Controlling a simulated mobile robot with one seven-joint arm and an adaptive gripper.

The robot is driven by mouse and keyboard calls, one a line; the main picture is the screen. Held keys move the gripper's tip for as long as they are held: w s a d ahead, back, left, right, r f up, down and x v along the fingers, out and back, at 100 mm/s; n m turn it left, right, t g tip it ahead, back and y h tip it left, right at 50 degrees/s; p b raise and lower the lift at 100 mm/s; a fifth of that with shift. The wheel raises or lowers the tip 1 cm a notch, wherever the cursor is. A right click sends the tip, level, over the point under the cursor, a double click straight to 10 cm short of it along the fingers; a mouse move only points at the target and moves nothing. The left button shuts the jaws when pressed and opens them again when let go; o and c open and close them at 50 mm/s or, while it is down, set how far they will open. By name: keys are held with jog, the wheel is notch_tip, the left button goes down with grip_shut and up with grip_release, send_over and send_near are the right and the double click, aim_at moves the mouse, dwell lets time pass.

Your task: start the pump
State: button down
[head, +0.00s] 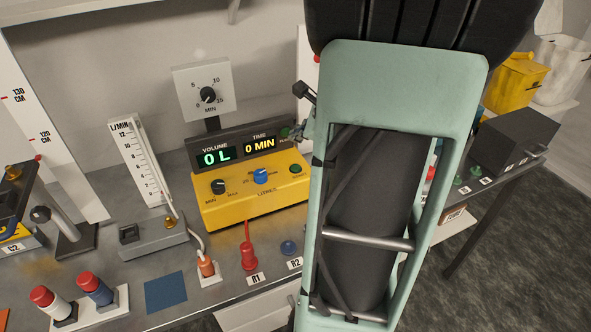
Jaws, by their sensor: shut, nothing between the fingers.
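The yellow pump box (252,212) stands on the grey bench with a dark display panel (238,143) on top. The panel reads VOLUME 0 L and TIME 0 MIN, with a small dark green lamp (286,132) at its right end. On the box are a black MIN–MAX knob (218,187), a blue LITRES knob (261,176) and a green button (297,169); the button's label is too small to read. My arm crosses the picture just right of the pump and hides the bench behind it. My gripper cannot be seen.
A minute dial (207,95) stands behind the pump. A L/MIN flow gauge (142,163) is to its left. A red plug (248,255) with a lead stands at R1, in front; a blue socket (288,248) is at R2. A blue square (166,292) is bare.

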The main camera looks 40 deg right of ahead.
aim_at(297, 168)
notch_tip(297, 168, down, 7)
jog(key=b, duration=0.5)
jog(key=shift+b, duration=0.3)
jog(key=shift+f, duration=0.15)
dwell(0.8)
jog(key=shift+f+b, duration=0.25)
jog(key=shift+b, duration=0.2)
jog(key=shift+f+b, duration=0.45)
dwell(0.5)
jog(key=shift+r, duration=0.15)
jog(key=shift+r+p, duration=0.65)
jog(key=shift+r, duration=0.05)
jog(key=shift+r, duration=0.1)
notch_tip(297, 168, up, 5)
jog(key=p, duration=0.4)
